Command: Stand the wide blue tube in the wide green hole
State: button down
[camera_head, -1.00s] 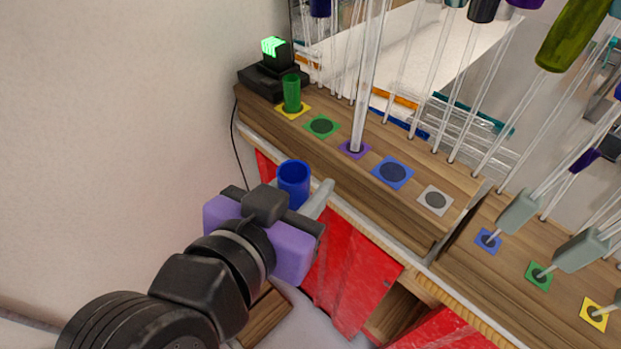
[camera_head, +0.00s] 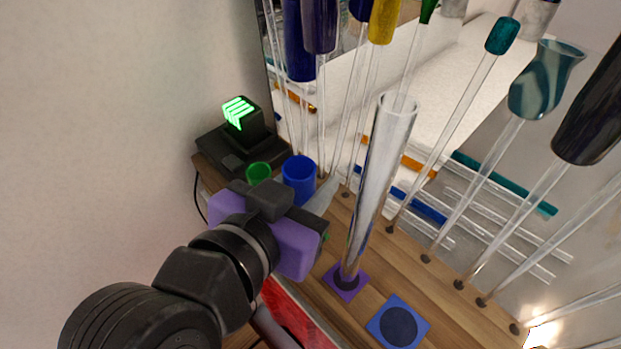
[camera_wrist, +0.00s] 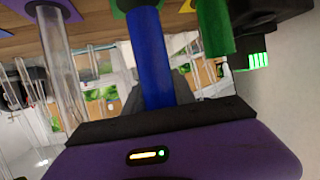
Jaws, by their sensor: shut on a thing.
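My gripper (camera_head: 305,202) is shut on the wide blue tube (camera_head: 299,178), which stands roughly upright with its open top showing in the head view. In the wrist view the blue tube (camera_wrist: 153,60) reaches from the jaws to the green-edged hole (camera_wrist: 118,8), its far end overlapping the green square. I cannot tell whether the end is inside the hole or just above it. In the head view my gripper hides nearly all of the green square.
A green tube (camera_head: 258,171) stands close beside the blue one. A tall clear tube (camera_head: 376,185) stands at the purple square (camera_head: 345,282). The blue-edged hole (camera_head: 398,325) is empty. A black device with a lit green top (camera_head: 238,113) is behind. Several thin rods rise at the right.

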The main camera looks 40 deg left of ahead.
jog(key=shift+f+b, duration=2.2)
jog(key=shift+f, duration=0.5)
jog(key=shift+s+f, duration=0.1)
jog(key=shift+f, duration=0.55)
jog(key=c, duration=1.3)
grip_release()
jog(key=shift+r, duration=0.1)
jog(key=p+v, duration=0.4)
jog(key=v, duration=0.7)
jog(key=shift+p, duration=0.3)
jog(key=shift+s+d, duration=0.1)
